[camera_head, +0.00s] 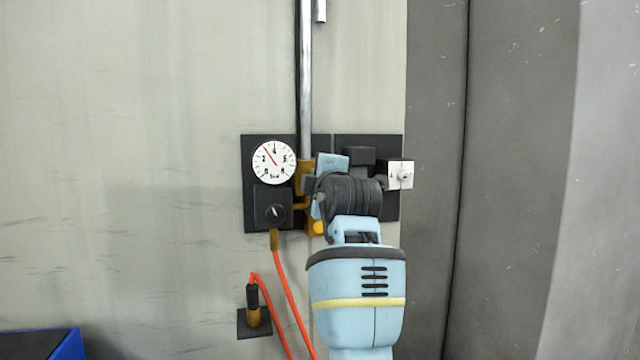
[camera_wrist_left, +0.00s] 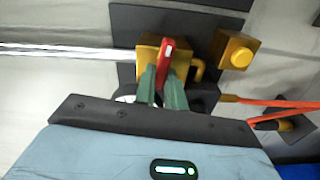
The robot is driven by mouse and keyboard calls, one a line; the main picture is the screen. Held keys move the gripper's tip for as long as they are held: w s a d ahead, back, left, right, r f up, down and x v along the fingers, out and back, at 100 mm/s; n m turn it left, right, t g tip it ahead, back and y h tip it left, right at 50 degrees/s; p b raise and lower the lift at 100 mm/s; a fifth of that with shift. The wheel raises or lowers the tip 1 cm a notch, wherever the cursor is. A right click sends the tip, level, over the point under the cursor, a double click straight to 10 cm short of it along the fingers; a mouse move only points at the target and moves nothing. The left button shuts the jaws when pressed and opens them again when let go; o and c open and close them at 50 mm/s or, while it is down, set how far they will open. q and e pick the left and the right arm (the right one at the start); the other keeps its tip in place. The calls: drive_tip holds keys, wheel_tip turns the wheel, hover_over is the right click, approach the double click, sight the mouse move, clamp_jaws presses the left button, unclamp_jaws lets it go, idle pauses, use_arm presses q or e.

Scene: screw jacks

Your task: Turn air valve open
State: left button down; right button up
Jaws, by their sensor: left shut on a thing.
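The air valve has a yellow body (camera_wrist_left: 148,55) on the metal pipe, with a red lever handle (camera_wrist_left: 166,56). My left gripper (camera_wrist_left: 163,92) is shut on the red handle, one green finger on each side of it. In the head view my left wrist and gripper (camera_head: 311,187) reach up to the panel and hide the handle. Only parts of the yellow valve body (camera_head: 303,172) show there, at the foot of the pipe. My right gripper is in neither view.
A round pressure gauge (camera_head: 274,162) has its red needle pointing up and left. Below it is a black knob block (camera_head: 273,206) with an orange hose (camera_head: 287,290). A white switch box (camera_head: 401,174) is close on the right. A blue bin (camera_head: 62,345) is at lower left.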

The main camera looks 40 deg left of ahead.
use_arm(q)
drive_tip(key=shift+f+n, duration=0.2)
drive_tip(key=shift+n, duration=0.4)
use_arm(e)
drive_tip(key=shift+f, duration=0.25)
use_arm(q)
drive_tip(key=shift+n, duration=0.3)
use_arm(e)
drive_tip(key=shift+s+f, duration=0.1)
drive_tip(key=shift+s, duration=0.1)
use_arm(q)
drive_tip(key=c, duration=1.6)
unclamp_jaws()
drive_tip(key=shift+o, duration=0.7)
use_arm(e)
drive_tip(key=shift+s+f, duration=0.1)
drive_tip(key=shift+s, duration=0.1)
use_arm(q)
drive_tip(key=shift+r, duration=0.1)
drive_tip(key=shift+s, duration=0.1)
